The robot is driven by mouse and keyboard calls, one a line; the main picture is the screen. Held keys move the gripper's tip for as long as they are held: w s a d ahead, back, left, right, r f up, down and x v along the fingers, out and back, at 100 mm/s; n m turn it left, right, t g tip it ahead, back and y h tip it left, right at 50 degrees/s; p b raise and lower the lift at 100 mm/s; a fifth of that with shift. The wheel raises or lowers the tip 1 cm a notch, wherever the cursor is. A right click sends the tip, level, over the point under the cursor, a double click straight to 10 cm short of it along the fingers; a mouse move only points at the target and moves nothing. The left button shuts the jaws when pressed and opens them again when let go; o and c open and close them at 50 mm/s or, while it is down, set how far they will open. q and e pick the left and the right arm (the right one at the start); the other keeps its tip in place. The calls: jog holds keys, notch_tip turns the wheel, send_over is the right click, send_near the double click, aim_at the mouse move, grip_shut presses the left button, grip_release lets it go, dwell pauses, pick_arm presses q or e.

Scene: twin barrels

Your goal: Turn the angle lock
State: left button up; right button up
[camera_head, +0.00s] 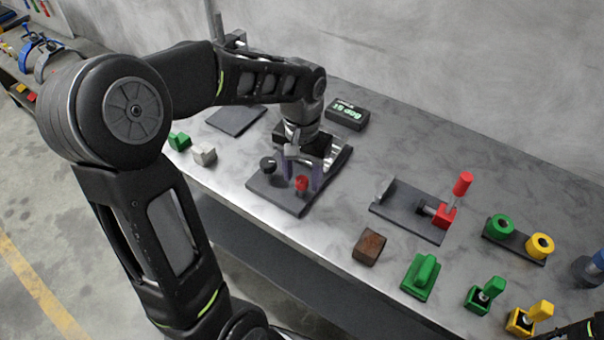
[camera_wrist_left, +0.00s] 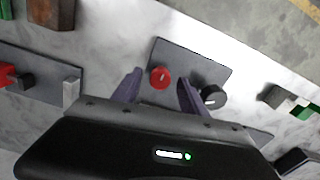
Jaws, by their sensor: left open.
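A dark plate (camera_head: 275,194) on the bench carries a red knob (camera_head: 302,184) and a black knob (camera_head: 267,165) with a light mark; I take it to be the angle lock. My left gripper (camera_head: 302,178) is above the plate, pointing down, its purple fingers open on either side of the red knob. In the left wrist view the red knob (camera_wrist_left: 160,78) shows between the open fingertips (camera_wrist_left: 158,88), and the black knob (camera_wrist_left: 213,96) is just outside the right finger. I cannot tell whether a finger touches the red knob. My right gripper is not seen.
A grey plate with a red-handled latch (camera_head: 441,213) stands to the right. A black display box (camera_head: 347,114) is behind, near the wall. Green (camera_head: 179,141) and white (camera_head: 203,154) blocks are left.

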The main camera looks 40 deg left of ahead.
aim_at(302, 179)
pick_arm(q)
notch_tip(302, 179, up, 8)
jog(key=shift+f, duration=0.1)
dwell(0.5)
dwell(0.4)
